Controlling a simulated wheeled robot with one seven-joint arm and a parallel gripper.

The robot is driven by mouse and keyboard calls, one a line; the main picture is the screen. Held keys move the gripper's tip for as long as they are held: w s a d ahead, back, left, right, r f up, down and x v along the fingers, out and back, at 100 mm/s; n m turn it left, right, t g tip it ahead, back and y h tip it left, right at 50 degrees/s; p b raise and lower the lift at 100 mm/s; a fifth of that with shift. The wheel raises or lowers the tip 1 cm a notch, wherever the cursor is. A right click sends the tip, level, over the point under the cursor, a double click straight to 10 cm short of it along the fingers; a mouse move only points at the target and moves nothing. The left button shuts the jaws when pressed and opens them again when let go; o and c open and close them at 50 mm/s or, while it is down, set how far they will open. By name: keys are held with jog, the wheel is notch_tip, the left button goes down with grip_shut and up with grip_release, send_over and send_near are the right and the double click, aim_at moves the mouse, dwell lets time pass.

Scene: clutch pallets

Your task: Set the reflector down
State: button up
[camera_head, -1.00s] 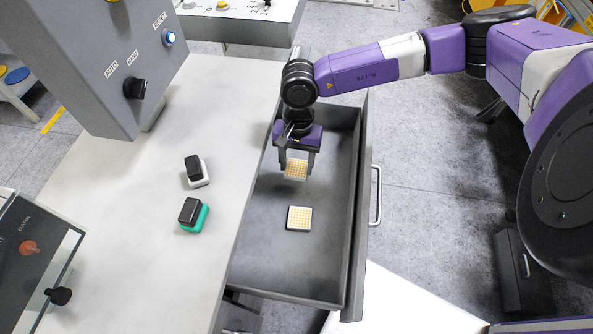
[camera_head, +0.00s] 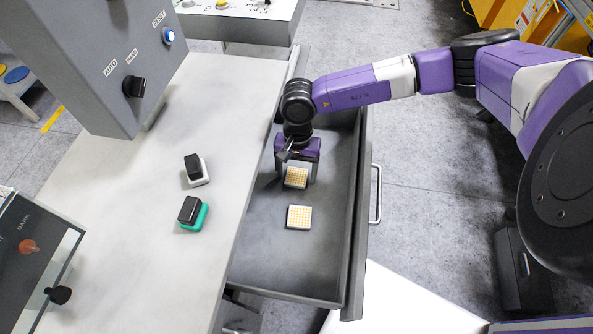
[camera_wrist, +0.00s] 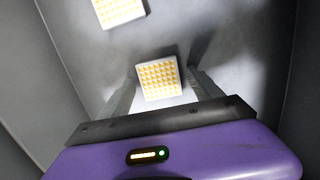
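The reflector (camera_head: 296,178), a square plate with a white rim and a yellow-and-white grid face, lies face up on the drawer floor. In the wrist view the same reflector (camera_wrist: 159,78) sits between the fingertips. My gripper (camera_head: 296,172) is low inside the drawer, with one finger on each side of the reflector. In the wrist view my gripper (camera_wrist: 161,80) looks open, with slim gaps between its fingers and the plate's sides. A second, matching reflector (camera_head: 299,217) lies nearer the drawer's front; it is partly cut off in the wrist view (camera_wrist: 118,10).
The open grey drawer (camera_head: 345,240) has raised walls close around my gripper. Its floor is bare towards the front. On the pale worktop (camera_head: 150,260) to the left stand a black-and-white block (camera_head: 195,170) and a black-and-green block (camera_head: 193,213). A control box (camera_head: 110,60) rises behind them.

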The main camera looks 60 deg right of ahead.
aim_at(298, 171)
jog(key=shift+r, duration=0.1)
notch_tip(298, 171, up, 12)
jog(key=d, duration=0.1)
jog(key=shift+w+d, duration=0.15)
jog(key=shift+w, duration=0.1)
dwell(0.4)
dwell(0.5)
